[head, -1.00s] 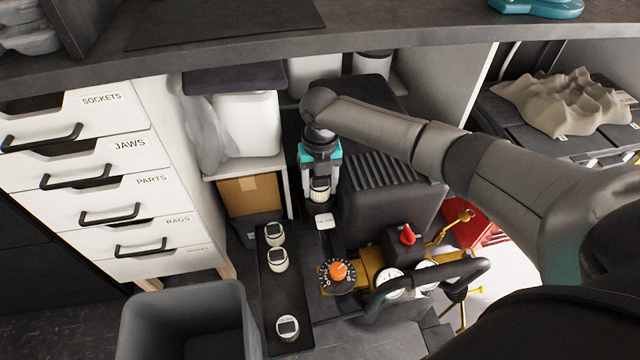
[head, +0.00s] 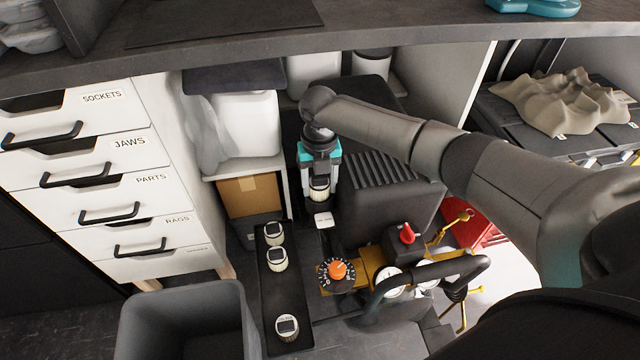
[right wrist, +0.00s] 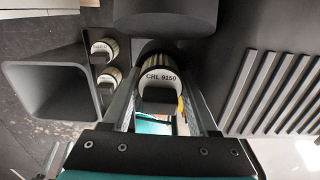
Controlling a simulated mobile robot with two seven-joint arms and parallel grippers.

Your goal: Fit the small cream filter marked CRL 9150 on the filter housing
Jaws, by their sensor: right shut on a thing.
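My right gripper (head: 320,184) points down and is shut on a small cream filter (head: 319,192) with a dark square cap. In the right wrist view the held filter (right wrist: 160,78) sits between both fingers, and its marking looks like CRL 9150. It is held up, behind a dark part with a white label plate (head: 324,220), which seems to belong to the filter housing. A dark rounded block (right wrist: 165,20) is close to the filter in the right wrist view. I cannot tell whether they touch. The housing's seat is hidden. My left gripper is not in view.
Several similar cream filters, including one at the front (head: 287,327), stand on a dark strip (head: 275,300) to the left. A grey bin (head: 185,310) is at front left. A ribbed black machine (head: 385,195) is close on the right. An orange dial (head: 338,271) and a red knob (head: 407,235) are in front.

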